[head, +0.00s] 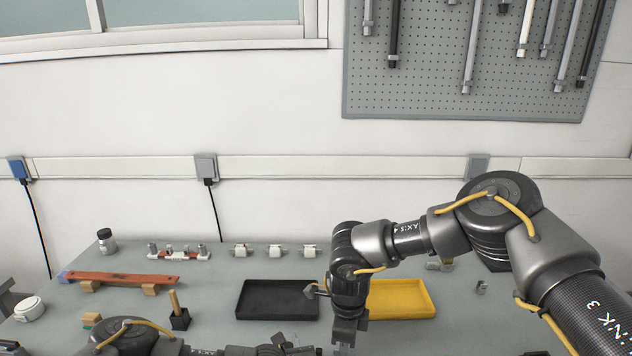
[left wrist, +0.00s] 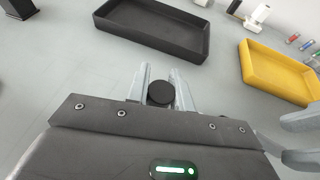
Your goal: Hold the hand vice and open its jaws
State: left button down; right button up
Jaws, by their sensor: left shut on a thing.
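My left gripper (head: 290,348) is at the bottom edge of the head view, in front of the black tray. In the left wrist view its pale fingers (left wrist: 160,73) are shut on a dark thing with a round black end (left wrist: 160,93), which I take to be the hand vice. Its jaws are hidden, so I cannot tell whether they are open. My right gripper (head: 345,345) points down in the head view, its tips cut off by the bottom edge. Two pale fingers, spread apart, enter at the right of the left wrist view (left wrist: 300,140).
A black tray (head: 240,312) and a yellow tray (head: 432,306) lie on the grey table (head: 215,268). A reddish bar (head: 135,278) rests on wooden blocks at left. A black block with a wooden handle (head: 180,320) stands nearby. Small white parts (head: 275,250) line the back.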

jog(key=shift+r, duration=1.9)
pick_arm(q)
jog(key=c, duration=1.1)
grip_release()
jog(key=shift+c, duration=0.2)
jog(key=v, duration=0.9)
jog(key=shift+p, duration=0.3)
pick_arm(e)
jog(key=shift+r, duration=0.25)
